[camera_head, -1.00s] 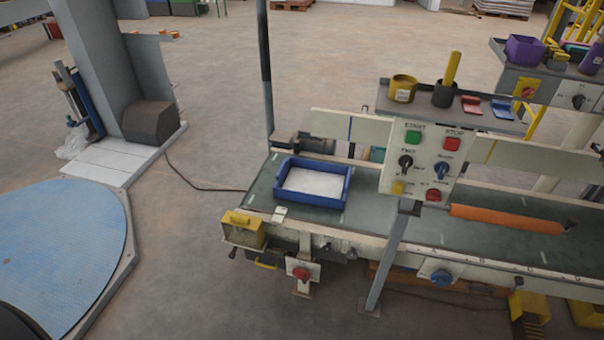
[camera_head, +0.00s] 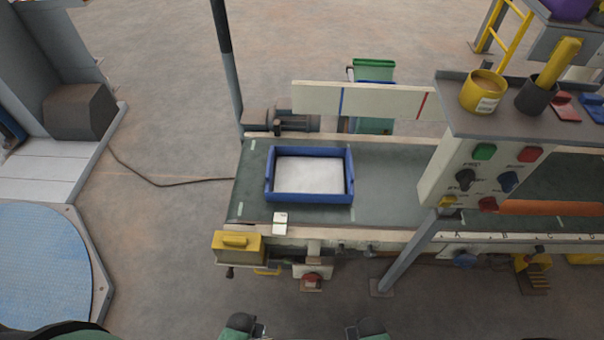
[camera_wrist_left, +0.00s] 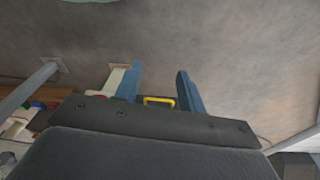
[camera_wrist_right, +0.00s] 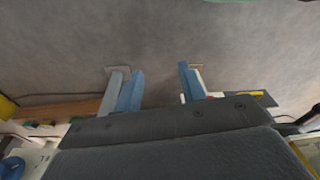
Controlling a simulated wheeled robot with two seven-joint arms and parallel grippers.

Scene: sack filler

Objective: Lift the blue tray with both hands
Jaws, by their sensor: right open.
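The blue tray (camera_head: 310,198) lies flat on the left end of the dark green conveyor belt (camera_head: 390,195) in the head view. It is rectangular and holds a white filling (camera_head: 310,174). My left gripper (camera_wrist_left: 158,84) is open, with two blue fingers apart and nothing between them that it holds. My right gripper (camera_wrist_right: 160,80) is also open and empty over floor. In the head view only parts of my two arms show at the bottom edge, well in front of the tray and not touching it. The tray is not seen in either wrist view.
A control panel (camera_head: 478,180) with buttons stands right of the tray, on a slanted grey post (camera_head: 408,252). A yellow box (camera_head: 238,246) and a small white card (camera_head: 280,222) sit at the belt's front left. A tall pole (camera_head: 224,70) rises behind.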

